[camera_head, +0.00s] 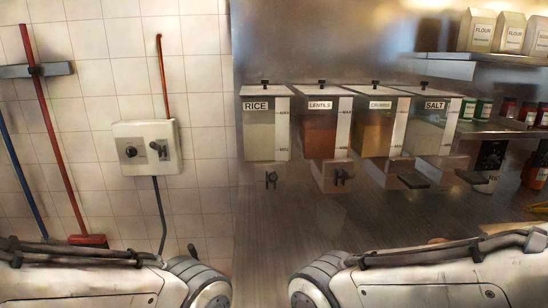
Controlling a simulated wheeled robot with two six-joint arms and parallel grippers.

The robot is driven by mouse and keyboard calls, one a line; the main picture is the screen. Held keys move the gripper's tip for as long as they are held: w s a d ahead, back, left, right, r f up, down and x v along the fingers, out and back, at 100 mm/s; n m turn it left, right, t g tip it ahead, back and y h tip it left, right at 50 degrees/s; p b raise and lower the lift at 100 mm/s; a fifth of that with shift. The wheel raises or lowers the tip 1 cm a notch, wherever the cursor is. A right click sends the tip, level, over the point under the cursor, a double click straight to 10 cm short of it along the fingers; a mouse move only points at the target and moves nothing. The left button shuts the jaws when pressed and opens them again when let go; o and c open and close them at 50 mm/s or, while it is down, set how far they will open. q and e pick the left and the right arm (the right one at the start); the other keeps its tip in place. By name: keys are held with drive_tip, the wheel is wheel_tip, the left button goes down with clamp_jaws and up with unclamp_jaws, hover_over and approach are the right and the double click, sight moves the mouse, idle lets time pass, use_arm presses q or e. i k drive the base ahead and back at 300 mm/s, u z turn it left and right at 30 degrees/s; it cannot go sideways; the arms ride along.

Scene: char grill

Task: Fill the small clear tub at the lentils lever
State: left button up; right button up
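The lentils dispenser (321,142) is the second from the left in a row of wall dispensers, with a reddish-brown fill behind its clear front and a label reading LENTILS. Its dark lever (343,177) sticks out below the bin. I cannot make out a small clear tub in this view. My two arms come in along the bottom edge from the left and the right, well below the dispensers. Only their links and rounded joints show, with a gap between them. Neither gripper is in view.
Rice (265,134), crumbs (373,134) and salt (427,134) dispensers flank the lentils. A switch box (147,148) and a red-handled broom (55,140) are on the tiled wall. The space under the dispensers looks clear.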

sight(348, 175)
drive_tip(key=k, duration=0.5)
drive_tip(key=z, duration=1.8)
drive_tip(key=i, duration=1.1)
drive_tip(key=u, duration=2.25)
drive_tip(key=i, duration=0.2)
drive_tip(key=z, duration=0.4)
